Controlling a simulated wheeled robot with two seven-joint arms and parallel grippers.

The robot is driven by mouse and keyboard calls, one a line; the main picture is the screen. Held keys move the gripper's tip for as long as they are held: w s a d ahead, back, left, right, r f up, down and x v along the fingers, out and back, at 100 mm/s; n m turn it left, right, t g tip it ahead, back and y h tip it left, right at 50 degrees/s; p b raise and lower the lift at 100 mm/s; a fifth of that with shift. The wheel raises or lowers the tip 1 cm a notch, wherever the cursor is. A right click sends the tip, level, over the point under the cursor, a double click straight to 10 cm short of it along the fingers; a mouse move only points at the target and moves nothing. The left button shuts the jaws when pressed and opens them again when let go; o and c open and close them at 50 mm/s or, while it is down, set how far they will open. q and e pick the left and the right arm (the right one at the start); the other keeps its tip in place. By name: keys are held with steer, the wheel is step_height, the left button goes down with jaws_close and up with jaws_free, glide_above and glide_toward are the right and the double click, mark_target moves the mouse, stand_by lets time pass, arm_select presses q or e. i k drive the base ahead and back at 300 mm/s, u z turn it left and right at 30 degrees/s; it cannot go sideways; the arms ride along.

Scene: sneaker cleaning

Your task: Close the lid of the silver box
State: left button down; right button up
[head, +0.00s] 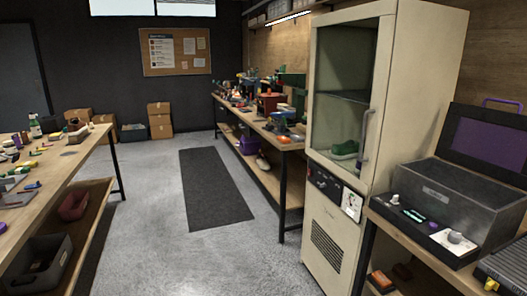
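The silver box (458,206), a dark grey metallic case, stands on the wooden bench at the right edge. Its lid (458,131) is open and stands raised at the back, with a purple panel on its inner face. The right end of the lid is cut off by the picture edge. The inside of the box is only partly visible. Neither of my grippers is in view.
A tall beige cabinet (415,95) with a glass door stands left of the box. A panel with small items (425,228) lies before the box. Workbenches stand at left (50,168) and back (262,128). The floor (150,225) between is clear, with a dark mat (212,188).

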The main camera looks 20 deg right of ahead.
mark_target(505, 147)
steer(key=i, duration=0.9)
steer(key=z, duration=2.5)
